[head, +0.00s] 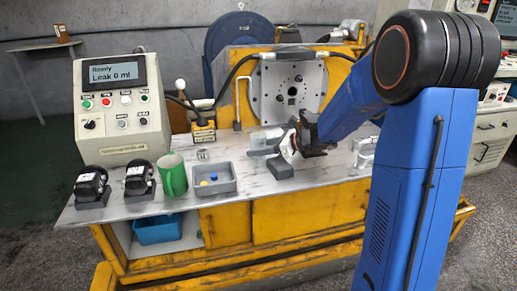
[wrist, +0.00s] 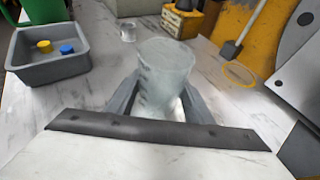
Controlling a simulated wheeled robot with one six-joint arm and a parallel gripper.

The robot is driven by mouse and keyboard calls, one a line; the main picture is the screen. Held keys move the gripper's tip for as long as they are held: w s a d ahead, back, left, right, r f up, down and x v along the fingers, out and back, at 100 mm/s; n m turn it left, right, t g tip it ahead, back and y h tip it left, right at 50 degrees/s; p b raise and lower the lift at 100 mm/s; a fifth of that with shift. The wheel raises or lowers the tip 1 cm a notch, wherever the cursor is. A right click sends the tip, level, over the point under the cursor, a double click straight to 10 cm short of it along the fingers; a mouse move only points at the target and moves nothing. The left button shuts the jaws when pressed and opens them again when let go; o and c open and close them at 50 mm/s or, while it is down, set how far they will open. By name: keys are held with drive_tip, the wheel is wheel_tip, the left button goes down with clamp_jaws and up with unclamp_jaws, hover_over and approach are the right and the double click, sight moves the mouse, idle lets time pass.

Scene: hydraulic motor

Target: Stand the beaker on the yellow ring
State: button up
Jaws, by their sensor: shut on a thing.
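The beaker (wrist: 165,68) is a pale, see-through cup in the middle of the wrist view. My gripper (wrist: 158,100) is shut on it, with one grey finger on each side. The beaker looks roughly upright, its mouth facing up; I cannot tell if its base touches the bench. The yellow ring (wrist: 239,73) is a thin flat outline on the bench, to the right of the beaker and apart from it. In the head view my gripper (head: 272,148) is over the middle of the bench with the pale beaker (head: 259,141) at its end. I cannot make out the ring there.
A grey tray (head: 226,189) with a yellow and a blue piece stands left of my gripper, beside a green mug (head: 173,175). A small metal cup (wrist: 128,32) stands behind. The yellow machine with its grey plate (head: 262,92) rises behind the bench.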

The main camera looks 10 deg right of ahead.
drive_tip(key=o, duration=1.1)
